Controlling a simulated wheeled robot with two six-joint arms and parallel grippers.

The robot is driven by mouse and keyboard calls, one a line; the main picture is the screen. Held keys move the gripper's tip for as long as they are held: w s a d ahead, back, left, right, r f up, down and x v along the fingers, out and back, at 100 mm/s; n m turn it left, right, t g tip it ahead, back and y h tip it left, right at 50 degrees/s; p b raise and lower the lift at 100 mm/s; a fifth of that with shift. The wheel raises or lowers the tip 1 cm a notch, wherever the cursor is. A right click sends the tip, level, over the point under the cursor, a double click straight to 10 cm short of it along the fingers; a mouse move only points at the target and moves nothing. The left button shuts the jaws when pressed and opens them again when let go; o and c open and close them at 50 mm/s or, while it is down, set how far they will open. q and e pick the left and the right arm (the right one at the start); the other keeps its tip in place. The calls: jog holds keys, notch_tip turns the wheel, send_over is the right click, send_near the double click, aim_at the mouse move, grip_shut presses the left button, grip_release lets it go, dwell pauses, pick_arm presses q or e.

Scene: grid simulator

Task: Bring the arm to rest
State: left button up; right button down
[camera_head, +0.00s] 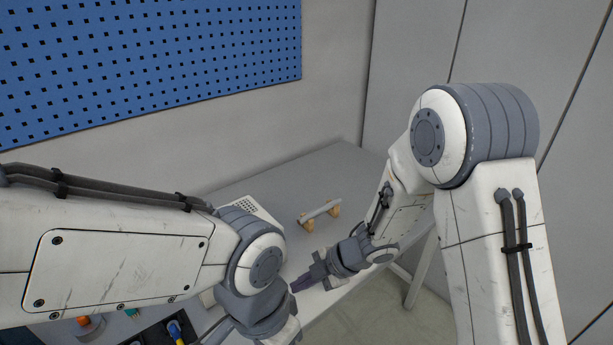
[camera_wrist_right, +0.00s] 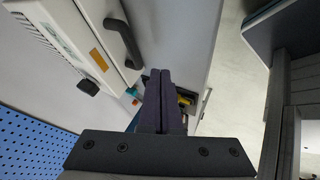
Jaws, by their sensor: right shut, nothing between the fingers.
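My right gripper (camera_head: 301,284) hangs over the front part of the grey table, at the end of the arm that comes in from the right. Its two dark fingers (camera_wrist_right: 161,103) are pressed together in the right wrist view, with nothing between them. My left arm comes in from the left and spans the lower left of the head view. Its gripper is not in view there.
A small rack with a grey bar and wooden ends (camera_head: 321,214) stands on the grey table (camera_head: 300,180). A white case with a dark handle (camera_wrist_right: 122,43) lies beside the right fingers. A dark tray with tools (camera_head: 153,334) sits lower left. A blue pegboard (camera_head: 150,55) hangs behind.

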jog(key=w+d+r+m+t+h, duration=0.1)
jog(key=d+r+m+t+h, duration=0.35)
jog(key=r+m, duration=0.4)
jog(key=s+d+r+m+g+h, duration=0.1)
jog(key=s+r+m+g, duration=0.1)
jog(key=s, duration=0.9)
jog(key=s+d+r+m+g+h, duration=0.1)
jog(key=s+m+g, duration=0.3)
jog(key=s, duration=0.7)
jog(key=shift+s+d+r+m, duration=0.15)
jog(key=shift+d+r+m, duration=0.45)
jog(key=shift+m, duration=0.65)
